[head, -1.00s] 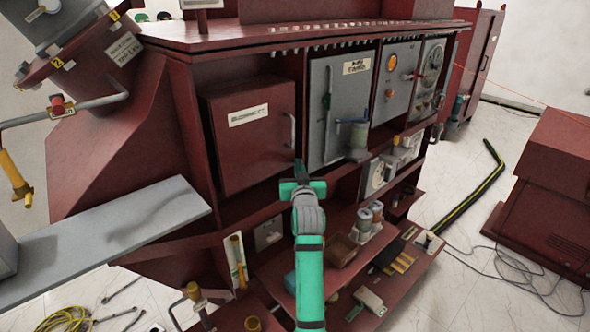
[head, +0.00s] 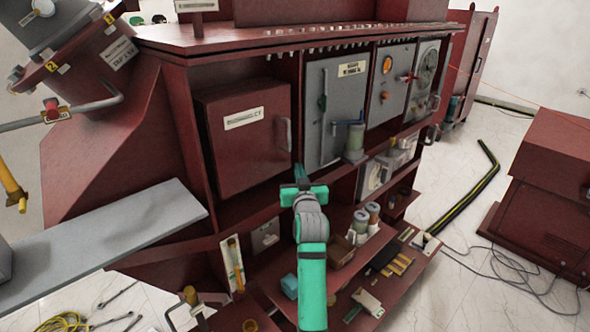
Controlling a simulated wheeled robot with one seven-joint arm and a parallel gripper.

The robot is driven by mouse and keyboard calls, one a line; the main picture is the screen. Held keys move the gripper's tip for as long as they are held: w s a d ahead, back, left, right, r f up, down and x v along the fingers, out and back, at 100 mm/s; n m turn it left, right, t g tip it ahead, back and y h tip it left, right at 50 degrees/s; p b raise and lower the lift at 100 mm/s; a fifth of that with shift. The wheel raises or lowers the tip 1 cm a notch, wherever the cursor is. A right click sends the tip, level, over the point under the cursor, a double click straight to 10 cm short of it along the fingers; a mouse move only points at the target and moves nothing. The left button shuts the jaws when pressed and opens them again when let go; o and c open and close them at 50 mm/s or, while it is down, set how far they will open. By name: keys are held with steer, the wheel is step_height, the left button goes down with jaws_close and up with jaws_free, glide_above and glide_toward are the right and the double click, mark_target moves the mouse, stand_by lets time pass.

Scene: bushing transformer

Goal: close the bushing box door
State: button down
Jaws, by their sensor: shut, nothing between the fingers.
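The bushing box (head: 243,138) is a dark red box in the left bay of the red cabinet. Its front door carries a white label (head: 243,118) and a grey vertical handle (head: 288,134) on the right side. The door looks flush with the box front; any small gap is too fine to tell. My gripper (head: 299,172) is at the end of the green and grey arm, just below and right of the handle. Its fingers are shut with nothing held. I cannot tell whether the fingertips touch the door's lower right corner.
A grey panel door (head: 335,110) stands right of the box, with a small canister (head: 355,140) in front. Lower shelves (head: 345,245) hold cans and tools below my arm. A grey plank (head: 110,245) juts out at left.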

steer(key=s+d, duration=0.8)
steer(key=s+a+f+m+g+h, duration=0.1)
steer(key=s+a+f, duration=0.2)
steer(key=s+f, duration=1.05)
steer(key=s+a+f+m+h, duration=0.1)
steer(key=s+a+f+m, duration=0.15)
steer(key=s+f, duration=1.05)
steer(key=s+a+f+g, duration=0.1)
steer(key=s+f, duration=0.1)
steer(key=s, duration=0.6)
steer(key=s+a+f, duration=0.1)
steer(key=s+f, duration=0.1)
steer(key=s, duration=0.6)
steer(key=s+r+n, duration=0.1)
steer(key=s+r, duration=0.1)
steer(key=s, duration=0.6)
steer(key=s+a+r+n, duration=0.1)
steer(key=s+r, duration=0.2)
steer(key=s, duration=0.6)
steer(key=shift+s+a+g, duration=0.15)
steer(key=shift+a+g, duration=0.15)
